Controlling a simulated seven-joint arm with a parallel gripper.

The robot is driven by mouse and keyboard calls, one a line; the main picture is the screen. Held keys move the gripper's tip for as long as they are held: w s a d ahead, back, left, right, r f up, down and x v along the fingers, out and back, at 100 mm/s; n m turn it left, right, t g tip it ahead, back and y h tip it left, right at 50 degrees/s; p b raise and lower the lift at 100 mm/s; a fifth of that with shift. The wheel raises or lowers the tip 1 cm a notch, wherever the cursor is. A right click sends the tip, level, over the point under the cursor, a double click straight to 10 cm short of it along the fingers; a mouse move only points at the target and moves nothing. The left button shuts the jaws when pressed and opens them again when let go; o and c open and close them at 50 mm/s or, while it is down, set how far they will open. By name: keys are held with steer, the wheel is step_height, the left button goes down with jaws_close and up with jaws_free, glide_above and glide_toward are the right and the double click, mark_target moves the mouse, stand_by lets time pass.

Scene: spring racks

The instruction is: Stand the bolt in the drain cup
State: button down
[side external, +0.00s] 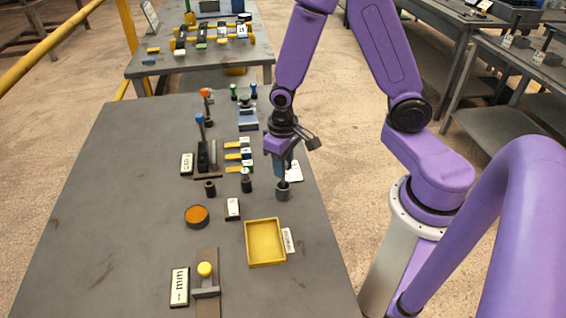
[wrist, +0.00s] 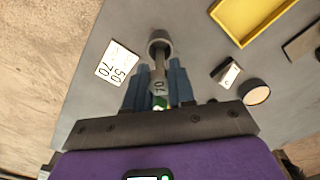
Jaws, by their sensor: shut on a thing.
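My gripper (side external: 284,176) is above the right edge of the near table, with its blue fingers (wrist: 157,88) pointing down. It is shut on a grey bolt (wrist: 158,74), which shows between the fingers in the wrist view. A dark grey round cup (side external: 283,194), which I take for the drain cup, stands right below the gripper. In the wrist view the cup (wrist: 158,37) is just beyond the fingertips, and the bolt's end overlaps its mouth. I cannot tell how deep the end sits. The fingers hide most of the bolt in the side view.
A yellow tray (side external: 249,257) lies in front of the cup. A white number card (wrist: 117,62) lies beside the cup. Two small dark cylinders (side external: 246,186) (side external: 210,188), an orange-topped round dish (side external: 197,216) and a lever stand (side external: 207,160) are to the left. The table's left side is clear.

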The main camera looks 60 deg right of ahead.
mark_target(283, 186)
steer(key=shift+f, duration=1.85)
stand_by(1.8)
steer(key=c, duration=0.9)
jaws_free()
step_height(283, 186, up, 17)
steer(key=s+n, duration=0.4)
steer(key=s, duration=0.2)
steer(key=s+a+r+n, duration=0.1)
steer(key=s+n, duration=0.3)
steer(key=s, duration=0.1)
steer(key=s+a+n, duration=0.1)
steer(key=s+n, duration=0.3)
steer(key=s, duration=0.2)
steer(key=shift+s+a+r, duration=0.25)
steer(key=shift+s+r, duration=0.1)
steer(key=shift+r, duration=0.05)
